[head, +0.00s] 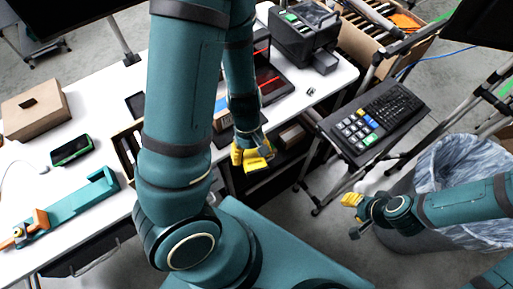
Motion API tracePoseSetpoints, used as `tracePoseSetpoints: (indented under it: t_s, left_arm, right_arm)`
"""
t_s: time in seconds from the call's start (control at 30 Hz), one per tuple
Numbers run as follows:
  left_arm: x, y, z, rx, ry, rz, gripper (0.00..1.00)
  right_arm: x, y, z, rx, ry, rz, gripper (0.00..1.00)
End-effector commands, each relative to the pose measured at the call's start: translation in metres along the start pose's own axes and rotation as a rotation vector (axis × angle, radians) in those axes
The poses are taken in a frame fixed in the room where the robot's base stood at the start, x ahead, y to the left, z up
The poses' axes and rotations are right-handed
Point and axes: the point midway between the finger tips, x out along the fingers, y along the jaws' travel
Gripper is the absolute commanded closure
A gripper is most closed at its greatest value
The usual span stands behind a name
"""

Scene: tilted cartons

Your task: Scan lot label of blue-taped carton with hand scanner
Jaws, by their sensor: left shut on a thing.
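My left gripper (251,154) hangs beyond the front edge of the white table, below my large teal forearm. It is shut on a small bright yellow thing (259,164); I cannot tell whether this is the hand scanner. A brown carton (222,122) with a bluish strip (220,104) shows partly behind my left arm; most of it is hidden, and no lot label is readable. My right gripper (352,201), with yellow fingers, is over the bin's left side; its opening is too small to judge.
On the white table (100,88) are a brown box (35,108), a green-screened handheld device (72,149) and a teal holder with an orange end (65,210). A printer (303,35) stands at the back. A keypad console (375,120) and a lined bin (455,165) stand right.

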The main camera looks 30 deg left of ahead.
Motion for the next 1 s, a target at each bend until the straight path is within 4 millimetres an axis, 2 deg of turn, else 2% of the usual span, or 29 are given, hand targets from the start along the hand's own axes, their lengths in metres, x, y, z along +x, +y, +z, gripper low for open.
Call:
tracePoseSetpoints:
  t_s: [0.5,0.7,1.0]
  left_arm:
    - [0.001,0.0,-0.05,-0.003,0.001,0.003,0.62]
    - [0.0,0.0,-0.058,-0.002,0.0,0.002,0.62]
    - [0.0,0.0,-0.059,-0.001,0.0,0.002,0.62]
  right_arm:
    - [0.012,0.005,0.002,0.002,0.001,0.001,0.61]
    - [0.013,0.005,0.002,0.002,0.002,0.001,0.61]
    - [0.013,0.005,0.002,0.002,0.002,0.001,0.61]
